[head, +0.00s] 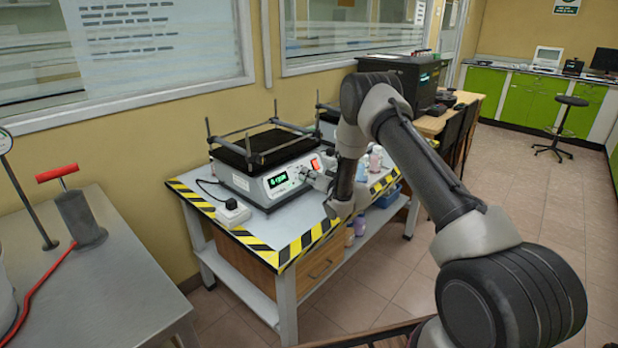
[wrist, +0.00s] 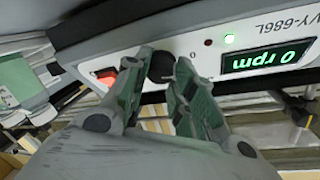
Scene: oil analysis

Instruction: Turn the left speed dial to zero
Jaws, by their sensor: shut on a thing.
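The left shaker (head: 244,184) stands on the striped table, with a dark platform on top and a lit green display (head: 277,180). In the wrist view the display (wrist: 268,57) appears upside down and reads 0 rpm. The black speed dial (wrist: 162,66) sits on the front panel between the display and the red switch (wrist: 106,74). My gripper (wrist: 167,72) is shut on the dial, one finger on each side, and hides part of it. In the head view my gripper (head: 318,181) is at the right of the shaker's front, and the dial cannot be made out.
A second shaker (head: 328,118) stands behind, partly hidden by my arm. A white box with a black knob (head: 233,212) sits at the table's left. Bottles (head: 375,158) stand right of my gripper. A steel table (head: 115,275) is at the left.

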